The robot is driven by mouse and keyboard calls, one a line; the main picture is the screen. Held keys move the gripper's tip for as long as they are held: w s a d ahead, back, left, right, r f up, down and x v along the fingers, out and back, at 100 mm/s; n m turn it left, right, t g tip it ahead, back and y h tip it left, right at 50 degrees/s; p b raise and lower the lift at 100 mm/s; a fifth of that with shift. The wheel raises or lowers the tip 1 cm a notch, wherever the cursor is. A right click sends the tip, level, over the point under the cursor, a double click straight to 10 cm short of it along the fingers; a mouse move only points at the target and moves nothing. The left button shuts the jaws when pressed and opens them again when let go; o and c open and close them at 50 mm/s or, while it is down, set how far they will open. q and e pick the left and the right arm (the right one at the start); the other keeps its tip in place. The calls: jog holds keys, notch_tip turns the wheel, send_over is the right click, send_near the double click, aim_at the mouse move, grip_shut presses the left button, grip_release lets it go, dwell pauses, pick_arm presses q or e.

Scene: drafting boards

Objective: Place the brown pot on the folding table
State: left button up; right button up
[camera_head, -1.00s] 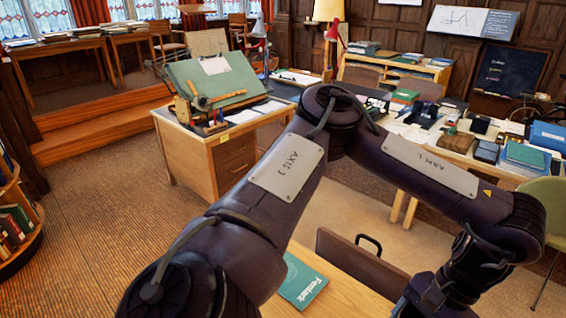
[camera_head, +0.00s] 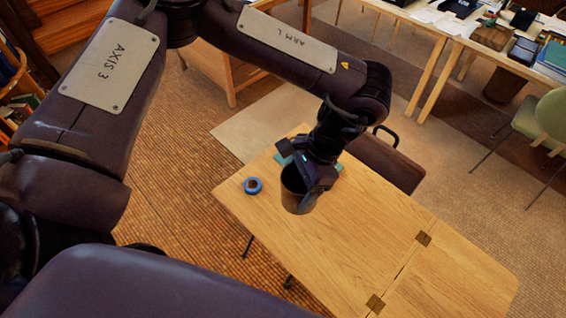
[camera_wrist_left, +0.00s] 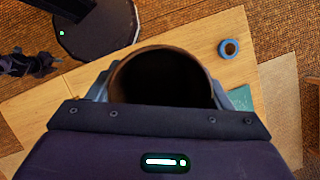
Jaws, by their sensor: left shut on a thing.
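The brown pot (camera_head: 294,196) is held upright or nearly so in my left gripper (camera_head: 308,188), over the far left part of the folding table (camera_head: 345,240). I cannot tell whether its base touches the wood. In the left wrist view the pot's dark round mouth (camera_wrist_left: 168,78) lies between the fingers of my left gripper (camera_wrist_left: 167,95), which is shut on it. The pale wooden tabletop also shows there (camera_wrist_left: 215,70). A dark arm part at the left of the wrist view looks like my right arm; its jaws cannot be made out.
A blue tape roll (camera_head: 253,185) lies on the table left of the pot. A teal book (camera_head: 338,167) lies behind the pot, partly hidden by my gripper. A brown case (camera_head: 385,162) stands at the table's far edge. The table's right part is clear, with hinges (camera_head: 423,239) across it.

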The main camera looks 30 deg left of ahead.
pick_arm(q)
jog(key=d+m+t, duration=0.1)
jog(key=m, duration=0.2)
jog(key=w+d+f+m+t+y+p, duration=0.1)
jog(key=m, duration=0.2)
jog(key=d+m+t, duration=0.1)
jog(key=m, duration=0.2)
jog(key=shift+w+d+f, duration=0.3)
jog(key=shift+w+d, duration=0.05)
jog(key=shift+w, duration=0.05)
jog(key=m, duration=0.1)
jog(key=m+t, duration=0.1)
jog(key=shift+w+d+f+m+p, duration=0.1)
jog(key=shift+w+m+p, duration=0.2)
jog(key=shift+m+p, duration=0.1)
jog(key=shift+w+a+f+m+t+h+p, duration=1.2)
jog(key=shift+w+a+m+t+h, duration=0.55)
jog(key=shift+a+m, duration=4.3)
jog(key=shift+m, duration=0.35)
jog(key=shift+s+d+f+b, duration=0.1)
jog(key=shift+d+f+b, duration=0.05)
jog(key=shift+f+b, duration=4.2)
jog(key=shift+s+d+f+b, duration=0.15)
jog(key=shift+f+b, duration=2.8)
jog(key=shift+f, duration=2.65)
jog(key=shift+w, duration=0.1)
